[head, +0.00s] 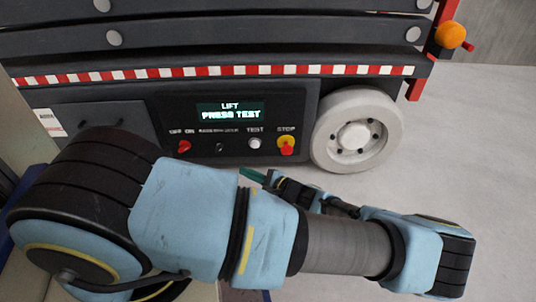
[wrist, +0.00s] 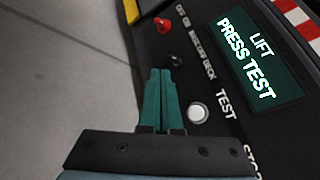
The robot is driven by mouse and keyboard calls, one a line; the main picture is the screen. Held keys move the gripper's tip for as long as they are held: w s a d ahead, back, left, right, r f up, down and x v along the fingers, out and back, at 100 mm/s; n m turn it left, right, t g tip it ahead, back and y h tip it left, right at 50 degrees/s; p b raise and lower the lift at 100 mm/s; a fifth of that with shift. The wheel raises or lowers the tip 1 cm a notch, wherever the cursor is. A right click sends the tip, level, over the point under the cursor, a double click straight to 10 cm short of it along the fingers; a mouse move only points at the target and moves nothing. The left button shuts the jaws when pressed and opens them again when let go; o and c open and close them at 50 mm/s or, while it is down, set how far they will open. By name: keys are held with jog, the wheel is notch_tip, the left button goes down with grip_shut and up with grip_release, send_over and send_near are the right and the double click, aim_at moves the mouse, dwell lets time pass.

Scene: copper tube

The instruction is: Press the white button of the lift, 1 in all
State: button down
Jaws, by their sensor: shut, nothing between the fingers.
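The white button (head: 254,143), labelled TEST, sits on the dark control panel of the lift (head: 230,106). It also shows in the wrist view (wrist: 197,112), just right of my gripper's fingers. My gripper (wrist: 165,72) has green fingers that are shut together with nothing between them. In the head view my gripper (head: 252,175) is in front of the panel, below the button in the picture. The fingers look apart from the button; the exact gap to the panel is hard to tell. The display (head: 231,112) reads LIFT, PRESS TEST.
On the panel are a red OFF/ON switch (head: 184,147), a small black knob (head: 219,147) and a red-and-yellow STOP button (head: 287,146). A white wheel (head: 357,130) stands to the right. Grey floor (head: 460,150) is clear on the right.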

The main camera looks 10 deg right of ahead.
aim_at(255, 144)
jog(key=shift+m+t+h, duration=0.6)
jog(key=shift+m+t, duration=0.2)
jog(key=shift+t, duration=0.1)
jog(key=d, duration=0.1)
jog(key=d+f, duration=0.1)
jog(key=d+b, duration=0.1)
jog(key=shift+w+d+f, duration=0.3)
jog(key=shift+w+d, duration=0.1)
jog(key=w+d+b, duration=0.1)
jog(key=w+b, duration=0.2)
jog(key=w, duration=0.5)
jog(key=shift+w+d, duration=0.3)
jog(key=shift+d, duration=0.05)
jog(key=shift+w, duration=0.15)
dwell(0.8)
jog(key=shift+w, duration=0.25)
